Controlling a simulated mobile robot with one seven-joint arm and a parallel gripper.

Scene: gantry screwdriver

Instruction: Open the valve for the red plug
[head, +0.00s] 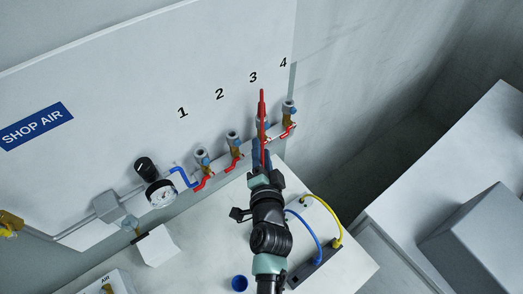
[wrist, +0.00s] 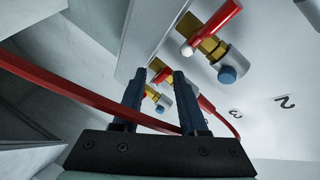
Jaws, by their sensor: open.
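A red hose-like piece (head: 262,120) rises in front of the wall panel beneath number 3, above my gripper (head: 262,158). In the wrist view, a long red strip (wrist: 75,92) crosses behind the fingers; where it ends is hidden. My gripper (wrist: 168,80) is open. A brass valve (wrist: 210,45) with a red handle (wrist: 222,16) and a blue cap (wrist: 227,75) stands beyond the fingers. A smaller brass valve (wrist: 151,91) shows between the fingertips, apart from them as far as I can see. My arm partly hides the valve under number 3 in the head view.
Other valves with red handles stand under number 1 (head: 201,160), number 2 (head: 233,142) and number 4 (head: 289,110). A gauge (head: 161,193) is left of them. Blue and yellow hoses (head: 338,237) lie on the bench (head: 205,225). A grey block (head: 485,235) is at right.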

